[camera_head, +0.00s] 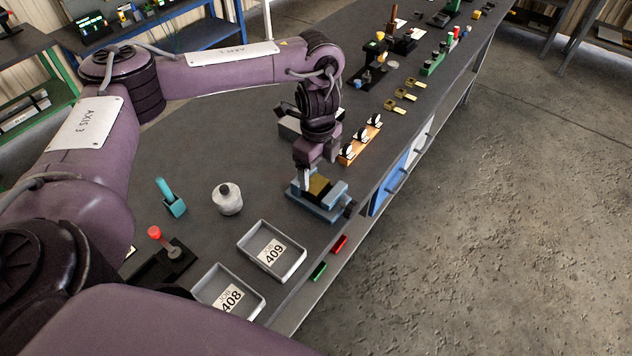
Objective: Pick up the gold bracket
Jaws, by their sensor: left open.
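A gold piece (321,188), which looks like the gold bracket, sits in a blue vise (325,207) near the table's front edge. My left gripper (312,178) points down right over the vise, with its jaws open. One grey finger shows at the left side of the gold piece; the other is mostly hidden. I cannot tell whether the fingers touch the piece. Several smaller gold brackets (390,104) lie farther back along the table. My right gripper is not in view.
Two grey trays marked 409 (299,262) and 408 (258,309) stand in front of the vise. A white round jar (228,199) and a teal holder (175,207) are to the left. An orange rack (361,144) with white-topped parts stands close behind the gripper.

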